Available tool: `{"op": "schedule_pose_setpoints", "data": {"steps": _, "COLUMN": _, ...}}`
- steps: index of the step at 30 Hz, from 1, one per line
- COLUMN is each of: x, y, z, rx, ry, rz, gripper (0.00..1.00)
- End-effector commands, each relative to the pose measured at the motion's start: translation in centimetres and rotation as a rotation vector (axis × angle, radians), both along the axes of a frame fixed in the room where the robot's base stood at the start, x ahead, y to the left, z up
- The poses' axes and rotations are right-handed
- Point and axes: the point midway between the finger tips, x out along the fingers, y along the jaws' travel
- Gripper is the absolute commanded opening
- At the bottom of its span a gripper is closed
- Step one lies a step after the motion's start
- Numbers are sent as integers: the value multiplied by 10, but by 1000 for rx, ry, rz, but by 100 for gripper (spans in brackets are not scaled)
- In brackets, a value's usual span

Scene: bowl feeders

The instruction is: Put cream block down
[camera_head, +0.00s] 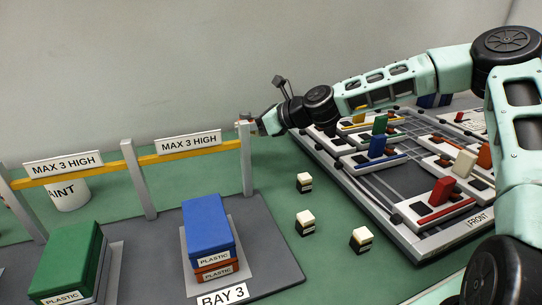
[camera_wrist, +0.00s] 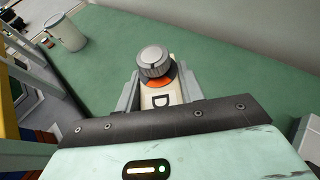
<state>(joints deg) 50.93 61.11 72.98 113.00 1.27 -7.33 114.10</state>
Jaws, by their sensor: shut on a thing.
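My gripper (camera_head: 258,124) is at the end of the outstretched arm, beside the top of the grey post at the bay's right end in the head view. In the wrist view my gripper (camera_wrist: 159,88) is shut on a cream block (camera_wrist: 162,98). The block bears a letter D, an orange disc and a grey ribbed knob. It is held above the green surface; its underside is hidden. In the head view the held block is too small to make out clearly. Another cream block (camera_head: 465,163) stands in the tray board at right.
A yellow rail (camera_head: 190,152) with "MAX 3 HIGH" signs spans grey posts. Blue (camera_head: 207,226) and green (camera_head: 66,258) boxes are stacked below. A white tub (camera_head: 69,195) stands behind.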

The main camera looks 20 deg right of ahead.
Motion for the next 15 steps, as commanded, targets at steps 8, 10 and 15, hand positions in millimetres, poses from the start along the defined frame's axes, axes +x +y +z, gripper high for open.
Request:
{"op": "schedule_pose_setpoints", "data": {"steps": 8, "x": -4, "y": 0, "z": -46, "rx": -1, "ry": 5, "rz": -3, "gripper": 10}}
{"op": "schedule_pose_setpoints", "data": {"steps": 10, "x": -4, "y": 0, "z": -54, "rx": -1, "ry": 2, "rz": -4, "gripper": 10}}
{"op": "schedule_pose_setpoints", "data": {"steps": 15, "x": -3, "y": 0, "z": -67, "rx": -2, "ry": 2, "rz": -3, "gripper": 10}}
